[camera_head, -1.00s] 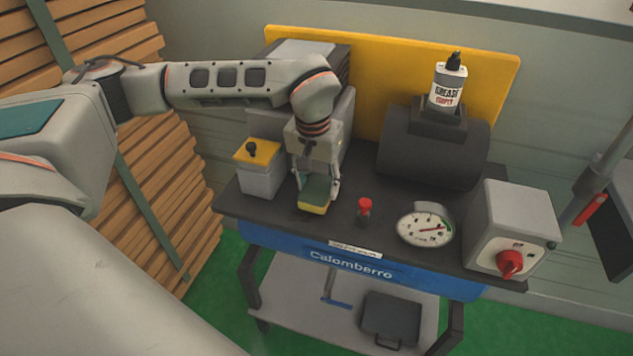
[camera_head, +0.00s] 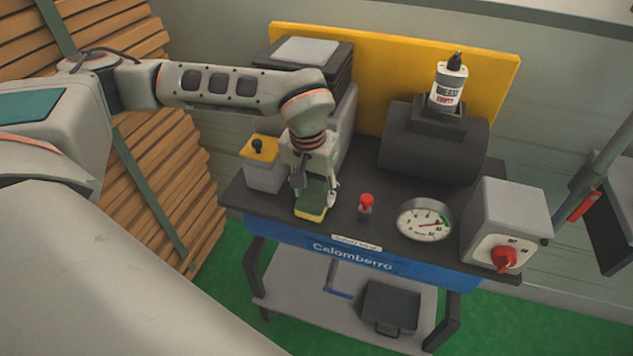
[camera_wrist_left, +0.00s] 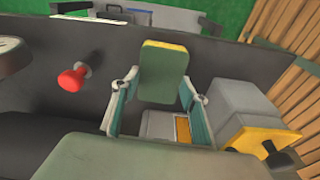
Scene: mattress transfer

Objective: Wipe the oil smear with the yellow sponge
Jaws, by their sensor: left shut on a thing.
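My left gripper (camera_head: 315,187) is shut on the sponge (camera_head: 312,205), which has a green face and a yellow edge. It holds the sponge low over the front left of the dark cart top (camera_head: 345,222). I cannot tell whether the sponge touches the surface. In the left wrist view the sponge (camera_wrist_left: 163,76) sticks out between the two fingers of the gripper (camera_wrist_left: 158,100). I cannot make out the oil smear in either view. My right gripper is not in view.
A grey box with a yellow top (camera_head: 262,165) stands left of the sponge. A red-capped item (camera_head: 366,206), a round gauge (camera_head: 424,220) and a grey switch box (camera_head: 507,222) stand to the right. A dark cylinder (camera_head: 432,148) carrying a grease bottle (camera_head: 448,85) is behind.

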